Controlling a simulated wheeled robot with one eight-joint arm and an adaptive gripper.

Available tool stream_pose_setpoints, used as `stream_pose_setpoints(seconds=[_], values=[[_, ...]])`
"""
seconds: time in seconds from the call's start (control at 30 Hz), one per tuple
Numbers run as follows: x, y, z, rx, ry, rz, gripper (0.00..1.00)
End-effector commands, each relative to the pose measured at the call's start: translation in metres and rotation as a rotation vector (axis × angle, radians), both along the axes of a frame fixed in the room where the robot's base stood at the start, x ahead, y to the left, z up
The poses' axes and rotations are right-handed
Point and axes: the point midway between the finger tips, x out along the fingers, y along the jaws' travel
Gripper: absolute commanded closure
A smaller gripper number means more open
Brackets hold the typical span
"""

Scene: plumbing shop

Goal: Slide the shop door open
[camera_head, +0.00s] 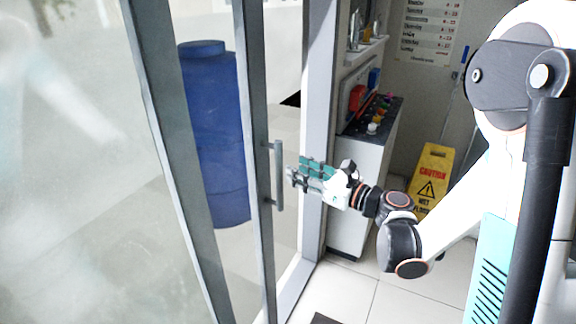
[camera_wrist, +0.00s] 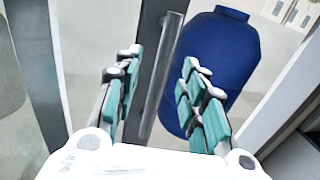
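The shop door (camera_head: 255,120) is a glass panel in a grey metal frame. A vertical grey bar handle (camera_head: 278,178) is fixed on its right-hand stile. A strip of the outside shows between that stile and the pale door post (camera_head: 316,120). My gripper (camera_head: 297,174) is just right of the handle, pointing at it, with its fingertips seemingly a little apart from it. In the wrist view the handle (camera_wrist: 160,78) stands between the two spread, green-padded fingers of my gripper (camera_wrist: 161,60). The fingers are open and hold nothing.
A blue barrel (camera_head: 212,130) stands beyond the glass. Right of the post is a white cabinet (camera_head: 355,195) with coloured fittings on top. A yellow wet-floor sign (camera_head: 430,180) stands behind my arm. A dark mat (camera_head: 325,319) lies at the bottom edge.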

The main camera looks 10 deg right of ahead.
Motion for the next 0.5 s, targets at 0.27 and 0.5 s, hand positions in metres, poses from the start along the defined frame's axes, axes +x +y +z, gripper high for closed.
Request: stream_pose_setpoints(seconds=[0.27, 0.5], values=[[-0.027, -0.024, 0.000, 0.001, -0.001, -0.002, 0.62], [-0.031, -0.026, 0.000, 0.001, -0.001, 0.000, 0.62]])
